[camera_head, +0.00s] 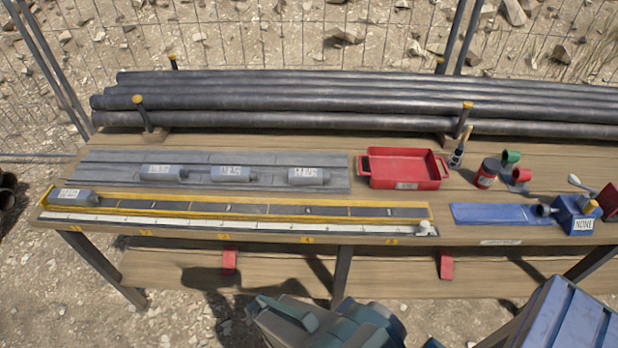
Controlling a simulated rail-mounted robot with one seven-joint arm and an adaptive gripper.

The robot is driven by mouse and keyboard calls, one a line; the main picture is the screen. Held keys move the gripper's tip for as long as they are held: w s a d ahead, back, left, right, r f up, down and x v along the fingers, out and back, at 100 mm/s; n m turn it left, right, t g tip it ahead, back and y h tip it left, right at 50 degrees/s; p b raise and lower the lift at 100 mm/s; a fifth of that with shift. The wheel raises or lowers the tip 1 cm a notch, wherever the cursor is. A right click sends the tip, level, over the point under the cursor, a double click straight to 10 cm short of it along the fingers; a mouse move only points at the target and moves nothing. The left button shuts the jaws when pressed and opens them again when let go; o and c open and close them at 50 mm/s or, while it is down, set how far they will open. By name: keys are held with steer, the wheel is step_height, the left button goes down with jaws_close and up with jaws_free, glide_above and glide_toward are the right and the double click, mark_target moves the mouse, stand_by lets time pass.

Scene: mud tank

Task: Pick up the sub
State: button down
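Three short grey cylinders with white labels lie in a row on a grey grooved mat: a left one (161,172), a middle one (230,173) and a right one (309,176). A similar labelled grey cylinder (75,196) lies at the left end of a long yellow-edged tray (270,210). The label text is too small to read, so I cannot tell which piece is the sub. Blue-grey parts of my arm show at the bottom centre, in front of the bench and away from all the cylinders. No fingertips can be made out there.
Long dark pipes (300,89) lie along the back between yellow-topped posts. A red tray (405,182), a red can (487,172), a brush (458,153), green and red caps, a blue mat (490,213) and a blue vise (576,213) occupy the right side. A white scale strip runs along the front.

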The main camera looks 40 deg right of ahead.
steer(key=shift+c, duration=1.4)
jaws_free()
